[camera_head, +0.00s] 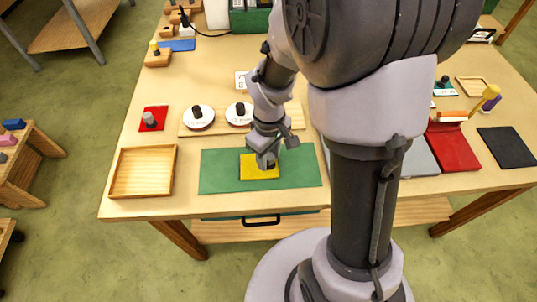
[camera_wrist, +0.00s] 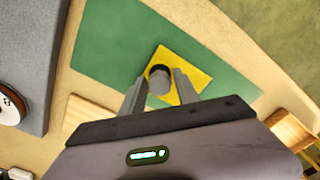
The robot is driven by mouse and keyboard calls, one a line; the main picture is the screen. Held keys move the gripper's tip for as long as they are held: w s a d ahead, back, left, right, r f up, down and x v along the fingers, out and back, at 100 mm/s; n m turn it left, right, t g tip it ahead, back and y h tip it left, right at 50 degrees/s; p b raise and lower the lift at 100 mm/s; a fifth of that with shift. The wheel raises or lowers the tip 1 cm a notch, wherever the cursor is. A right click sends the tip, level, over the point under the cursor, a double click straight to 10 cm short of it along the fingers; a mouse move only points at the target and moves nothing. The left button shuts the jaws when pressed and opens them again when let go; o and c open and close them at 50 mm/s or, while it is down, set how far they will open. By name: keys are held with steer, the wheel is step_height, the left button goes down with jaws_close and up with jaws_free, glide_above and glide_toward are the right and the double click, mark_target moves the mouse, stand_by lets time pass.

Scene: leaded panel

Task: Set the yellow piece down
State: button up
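The yellow piece (camera_head: 256,171) is a flat square plate with a grey knob. It is over the green mat (camera_head: 222,172) near the front edge of the table, and also shows in the wrist view (camera_wrist: 192,75). My gripper (camera_head: 268,160) points down over it. In the wrist view my gripper's fingers (camera_wrist: 160,84) stand on both sides of the knob and appear shut on it. The plate looks level and within the mat's outline. I cannot tell whether it touches the mat or is slightly above it. Part of the plate is hidden by the gripper.
An empty wooden tray (camera_head: 142,172) lies left of the mat. Behind are a wooden board (camera_head: 186,130) with white knobbed discs and a red square (camera_head: 153,119) with a grey knob. A red panel (camera_head: 453,147) and a black square (camera_head: 507,148) lie to the right.

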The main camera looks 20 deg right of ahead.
mark_target(268, 158)
steer(key=shift+o, duration=0.7)
steer(key=shift+r, duration=0.1)
step_height(268, 158, up, 14)
steer(key=m+p, duration=0.1)
steer(key=p, duration=0.4)
steer(key=s+a+r+m+t+y, duration=0.2)
steer(key=s+a+r+m+t, duration=0.3)
steer(key=s+r+m, duration=0.3)
steer(key=s+a+r, duration=0.1)
steer(key=s+r, duration=0.2)
steer(key=s, duration=0.1)
steer(key=shift+a+r+m+t, duration=0.15)
steer(key=shift+a+m+t, duration=0.15)
steer(key=shift+m+t, duration=0.1)
step_height(268, 158, down, 6)
steer(key=b, duration=0.6)
steer(key=shift+s, duration=0.1)
